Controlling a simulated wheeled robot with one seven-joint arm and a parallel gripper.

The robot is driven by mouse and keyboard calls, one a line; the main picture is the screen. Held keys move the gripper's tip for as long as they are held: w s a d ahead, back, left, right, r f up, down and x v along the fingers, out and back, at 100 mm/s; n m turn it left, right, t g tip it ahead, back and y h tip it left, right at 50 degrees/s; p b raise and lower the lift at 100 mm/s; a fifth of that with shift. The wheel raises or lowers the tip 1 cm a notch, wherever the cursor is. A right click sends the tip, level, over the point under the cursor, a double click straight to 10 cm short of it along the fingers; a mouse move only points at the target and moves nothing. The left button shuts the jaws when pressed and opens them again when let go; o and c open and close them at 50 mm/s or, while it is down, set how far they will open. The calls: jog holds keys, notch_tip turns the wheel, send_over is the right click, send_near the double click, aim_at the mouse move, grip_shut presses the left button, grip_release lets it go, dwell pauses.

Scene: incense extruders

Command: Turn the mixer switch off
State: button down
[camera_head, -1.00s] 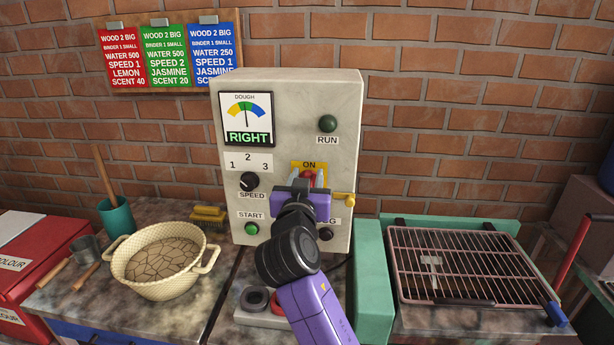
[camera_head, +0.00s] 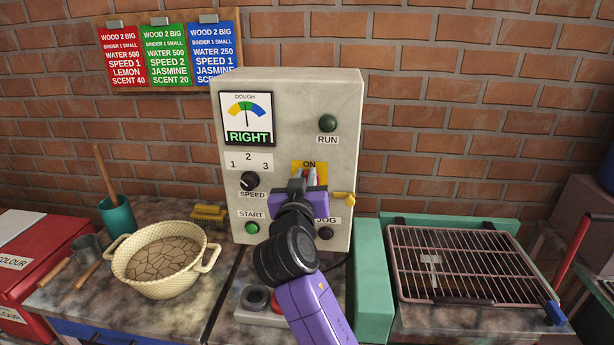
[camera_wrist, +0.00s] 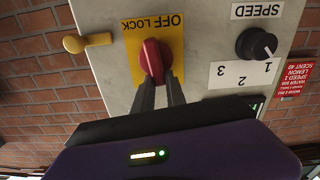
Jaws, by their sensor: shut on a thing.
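The mixer's control box (camera_head: 290,105) stands against the brick wall. Its red switch knob (camera_wrist: 153,62) sits on a yellow plate (camera_wrist: 133,44) that reads "OFF" and "LOCK" in the wrist view; "ON" shows at its top in the head view. The knob's grip lies along the box's vertical direction in the wrist view. My gripper (camera_wrist: 160,94) is shut on the knob, with one dark finger on each side of its near end. In the head view my purple gripper body covers most of the switch.
A yellow lever (camera_head: 343,199) sticks out right of the switch. The speed dial (camera_head: 250,181) and green start button (camera_head: 252,228) are to its left. A woven bowl (camera_head: 205,257) stands left, a wire rack (camera_head: 470,265) right.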

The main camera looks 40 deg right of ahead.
jog(key=shift+w+a+f+n+p, duration=0.4)
jog(key=shift+n+p, duration=0.85)
jog(key=shift+n, duration=1.45)
jog(key=shift+w+a+f+n+p, duration=0.2)
jog(key=shift+f+n+p, duration=0.35)
jog(key=shift+n+p, duration=1.45)
jog(key=shift+w+a+f+n+p, duration=0.2)
jog(key=shift+w+f+n+p, duration=0.25)
jog(key=shift+n, duration=2.95)
jog(key=shift+s+f, duration=0.1)
jog(key=c, duration=1.4)
grip_release()
jog(key=shift+o, duration=0.2)
jog(key=b+v, duration=0.1)
jog(key=v, duration=0.6)
jog(key=shift+s+a+b, duration=0.25)
jog(key=shift+a+b, duration=0.1)
